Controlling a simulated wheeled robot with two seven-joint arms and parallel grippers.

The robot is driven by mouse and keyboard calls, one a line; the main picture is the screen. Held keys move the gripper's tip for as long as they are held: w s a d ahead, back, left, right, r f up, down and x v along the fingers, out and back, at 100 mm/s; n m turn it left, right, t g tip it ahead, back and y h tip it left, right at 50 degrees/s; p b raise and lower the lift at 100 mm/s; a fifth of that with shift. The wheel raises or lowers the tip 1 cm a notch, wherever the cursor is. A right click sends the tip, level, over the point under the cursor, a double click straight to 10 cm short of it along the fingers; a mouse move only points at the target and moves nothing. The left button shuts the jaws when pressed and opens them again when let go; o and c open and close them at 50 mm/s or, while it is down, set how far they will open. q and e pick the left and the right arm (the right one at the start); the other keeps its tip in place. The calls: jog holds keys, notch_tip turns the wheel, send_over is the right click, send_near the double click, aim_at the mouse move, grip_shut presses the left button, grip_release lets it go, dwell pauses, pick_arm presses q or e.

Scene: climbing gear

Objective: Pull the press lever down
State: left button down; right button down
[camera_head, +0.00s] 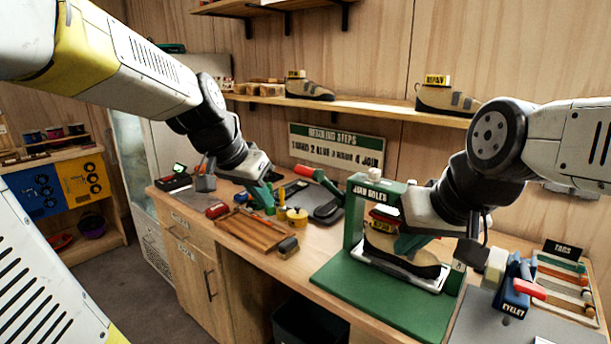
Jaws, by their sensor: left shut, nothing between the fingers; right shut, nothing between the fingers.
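A green press (388,187) labelled like "JOIN SOLES" stands on a green base (385,306). Its lever (331,186) sticks out to the left, slanting up to a red handle (307,171). A shoe (402,262) sits on a pale plate under the press head. My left gripper (268,203) is shut and empty, left of and a little below the red handle, apart from it in the picture. My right gripper (404,246) is shut and empty, in front of the press opening and partly covering the shoe. I cannot tell whether it touches the shoe.
A blue eyelet tool (514,285) with a red handle and a rack of tags (566,283) stand at right. A wooden slatted tray (257,234), a yellow tin (297,219) and small tools lie on the bench at left. A shelf with shoes (375,106) runs above.

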pick_arm(q)
jog(key=s+a+n+y, duration=0.15)
jog(key=s+n, duration=0.35)
jog(key=s, duration=0.8)
jog(key=w+d+r+m+h, duration=0.1)
jog(key=w+d+r+m, duration=0.1)
jog(key=w+r, duration=0.45)
jog(key=w+d+r+m, duration=0.2)
jog(key=w+r, duration=0.2)
jog(key=w, duration=0.6)
jog(key=w+d+r+m+h, duration=0.1)
jog(key=w+d+r+m, duration=0.2)
jog(key=w+r, duration=0.4)
send_over(304, 169)
jog(key=f, duration=1)
jog(key=shift+w+d+f, duration=0.15)
jog(key=shift+w+d, duration=0.2)
jog(key=f, duration=0.3)
jog(key=shift+s+a, duration=0.3)
jog(key=shift+s, duration=0.05)
jog(key=shift+f, duration=0.25)
